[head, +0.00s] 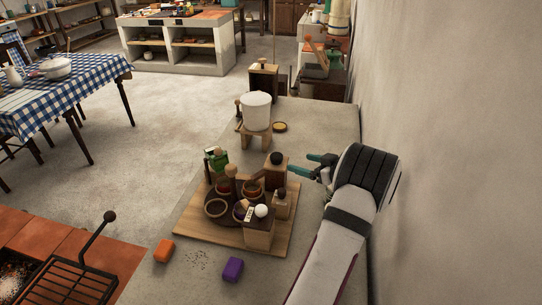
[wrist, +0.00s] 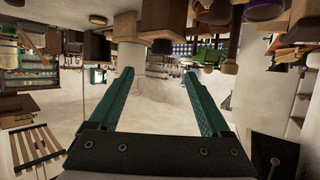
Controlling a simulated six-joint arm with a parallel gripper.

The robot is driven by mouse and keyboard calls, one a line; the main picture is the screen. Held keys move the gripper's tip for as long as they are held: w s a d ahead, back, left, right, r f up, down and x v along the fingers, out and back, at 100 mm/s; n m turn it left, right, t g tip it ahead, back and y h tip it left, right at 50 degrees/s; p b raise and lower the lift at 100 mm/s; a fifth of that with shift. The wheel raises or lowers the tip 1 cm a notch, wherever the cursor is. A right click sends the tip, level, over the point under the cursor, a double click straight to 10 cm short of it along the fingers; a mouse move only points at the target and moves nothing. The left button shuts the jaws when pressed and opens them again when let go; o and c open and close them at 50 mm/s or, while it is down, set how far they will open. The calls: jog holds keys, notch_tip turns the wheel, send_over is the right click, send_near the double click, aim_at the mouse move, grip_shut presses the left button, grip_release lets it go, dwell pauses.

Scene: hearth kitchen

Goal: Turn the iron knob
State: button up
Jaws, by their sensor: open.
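A wooden board (head: 188,222) lies on the pale counter with several small fixtures on it. A dark round knob (head: 277,157), which looks like the iron knob, sits on top of a wooden block (head: 275,174) at the board's back right. A second dark knob (head: 281,191) tops a smaller block in front of it. My gripper (head: 309,165) is open and empty, to the right of the first knob and apart from it. In the wrist view, my open teal fingers (wrist: 159,74) frame bare floor, and a dark knob (wrist: 162,46) shows upside down beyond them.
A white ball-topped box (head: 261,211), round bowls (head: 216,207) and a green item (head: 215,160) crowd the board. An orange block (head: 164,251) and a purple block (head: 232,269) lie in front. A white pot (head: 256,111) stands behind. The wall (head: 450,130) is close on the right.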

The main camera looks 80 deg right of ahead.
aim_at(277, 157)
jog(key=x, duration=1)
jog(key=shift+w+f, duration=0.15)
jog(key=shift+w, duration=0.1)
grip_shut()
jog(key=shift+w+m+g+h, duration=0.15)
jog(key=shift+m+g+h, duration=0.15)
jog(key=shift+w+a+m+g+h, duration=0.2)
jog(key=shift+m+g+h, duration=0.6)
jog(key=shift+m, duration=0.2)
jog(key=shift+w+m+g+h, duration=0.1)
jog(key=shift+m+g+h, duration=0.6)
jog(key=shift+m+g, duration=0.4)
jog(key=shift+a, duration=0.1)
